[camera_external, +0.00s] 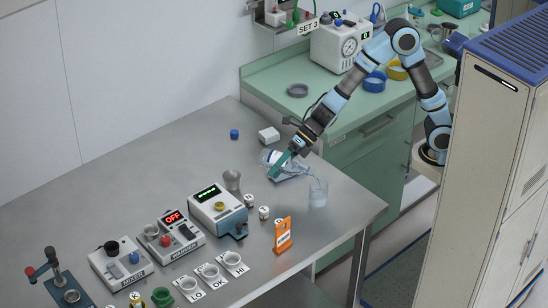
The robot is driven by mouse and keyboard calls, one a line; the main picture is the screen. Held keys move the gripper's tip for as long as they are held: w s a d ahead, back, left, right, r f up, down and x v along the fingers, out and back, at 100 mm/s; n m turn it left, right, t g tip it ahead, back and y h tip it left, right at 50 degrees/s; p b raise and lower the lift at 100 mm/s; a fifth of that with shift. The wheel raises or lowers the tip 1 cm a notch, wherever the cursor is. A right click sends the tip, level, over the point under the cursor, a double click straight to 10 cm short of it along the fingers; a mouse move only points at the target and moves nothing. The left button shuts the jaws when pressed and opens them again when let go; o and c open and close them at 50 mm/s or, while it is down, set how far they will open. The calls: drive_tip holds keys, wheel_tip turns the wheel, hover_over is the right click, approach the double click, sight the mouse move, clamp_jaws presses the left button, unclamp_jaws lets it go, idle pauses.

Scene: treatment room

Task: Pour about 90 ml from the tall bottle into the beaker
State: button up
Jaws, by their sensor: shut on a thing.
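The tall bottle (272,157) is clear with a pale label and lies tilted far over above the steel table, its narrow end pointing right and down toward the beaker. My gripper (283,165) is shut on the bottle around its middle. The beaker (318,194) is clear glass and stands upright on the table near the right edge, just right of and below the bottle. Pale liquid appears to show in the beaker; its level is too small to read. Whether a stream is running is too small to tell.
A white box (269,135) and a blue cap (234,133) lie behind the bottle. A metal cup (231,180), several small labelled jars, an orange sign (283,236) and the display device (217,209) stand left and in front. The table (345,222) is bare right of the sign.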

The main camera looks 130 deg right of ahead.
drive_tip(key=shift+r+p, duration=0.15)
drive_tip(key=shift+p, duration=1.45)
drive_tip(key=y+p, duration=0.1)
drive_tip(key=p, duration=0.2)
drive_tip(key=shift+f+m+g+p, duration=0.3)
drive_tip(key=shift+f+g+p, duration=0.05)
drive_tip(key=shift+g, duration=0.05)
drive_tip(key=f+p, duration=0.1)
drive_tip(key=p, duration=0.2)
drive_tip(key=shift+f+y+p, duration=0.1)
drive_tip(key=shift+y+p, duration=0.2)
drive_tip(key=shift+p, duration=0.05)
drive_tip(key=shift+a+f+m, duration=0.1)
drive_tip(key=shift+f+m, duration=0.2)
drive_tip(key=shift+f, duration=0.25)
drive_tip(key=shift+s+g+p, duration=0.1)
drive_tip(key=shift+g+p, duration=0.2)
drive_tip(key=shift+p, duration=0.3)
drive_tip(key=shift+f+y+p, duration=0.1)
drive_tip(key=shift+y+p, duration=0.3)
drive_tip(key=shift+p, duration=0.7)
